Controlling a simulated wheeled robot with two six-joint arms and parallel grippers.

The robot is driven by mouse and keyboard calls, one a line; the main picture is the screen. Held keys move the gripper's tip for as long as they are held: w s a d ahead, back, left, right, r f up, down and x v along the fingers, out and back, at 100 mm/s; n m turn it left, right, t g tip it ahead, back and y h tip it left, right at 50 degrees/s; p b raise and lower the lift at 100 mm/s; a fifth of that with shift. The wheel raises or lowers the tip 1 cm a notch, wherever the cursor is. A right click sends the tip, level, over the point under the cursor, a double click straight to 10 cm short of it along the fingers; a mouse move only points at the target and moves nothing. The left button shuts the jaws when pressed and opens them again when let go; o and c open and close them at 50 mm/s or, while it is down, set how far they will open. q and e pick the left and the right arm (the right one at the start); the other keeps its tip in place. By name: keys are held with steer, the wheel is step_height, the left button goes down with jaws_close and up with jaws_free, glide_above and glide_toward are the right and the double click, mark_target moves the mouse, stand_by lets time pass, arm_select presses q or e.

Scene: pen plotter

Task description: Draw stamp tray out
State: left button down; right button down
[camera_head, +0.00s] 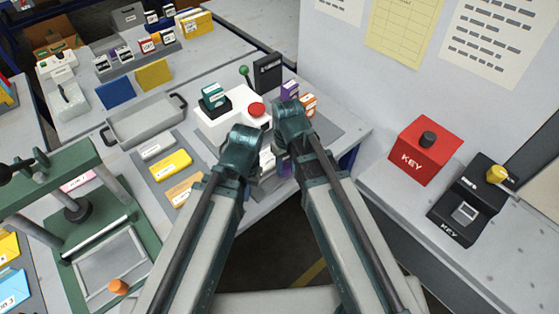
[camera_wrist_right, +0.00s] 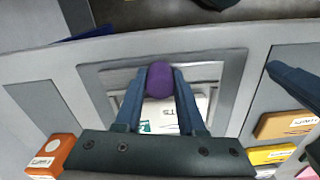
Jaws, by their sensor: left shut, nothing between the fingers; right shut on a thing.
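In the right wrist view, a grey tray with a raised rim (camera_wrist_right: 97,88) lies below my right gripper (camera_wrist_right: 160,88). The gripper is shut on a purple knob (camera_wrist_right: 160,80) at the tray. A white piece with lettering (camera_wrist_right: 170,112) shows inside the rim, partly hidden by the fingers. In the head view my right gripper (camera_head: 292,118) is over the table's front edge, its fingers hidden by my wrist. My left gripper (camera_head: 241,148) is just left of it, shut and empty. Part of it also shows at the right edge of the right wrist view (camera_wrist_right: 295,84).
A white device with a red button (camera_head: 257,109) stands behind my grippers. An orange block (camera_wrist_right: 52,154) is near the tray. Yellow blocks (camera_head: 171,163) lie left. A red KEY box (camera_head: 426,150) stands on the right-hand bench. A gap to the floor opens between the benches.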

steer(key=shift+s+d, duration=0.15)
steer(key=shift+s, duration=0.05)
arm_select(q)
steer(key=shift+s+d, duration=0.1)
arm_select(e)
steer(key=c, duration=0.5)
jaws_free()
arm_select(q)
steer(key=shift+r, duration=0.1)
arm_select(e)
steer(key=shift+r, duration=0.1)
arm_select(q)
steer(key=shift+r+p, duration=0.5)
steer(key=shift+p, duration=0.1)
arm_select(e)
steer(key=shift+r, duration=0.45)
arm_select(q)
step_height(320, 180, up, 13)
steer(key=p, duration=1.2)
steer(key=shift+f+p, duration=0.2)
steer(key=shift+p, duration=0.1)
arm_select(e)
step_height(320, 180, up, 13)
steer(key=shift+f, duration=0.15)
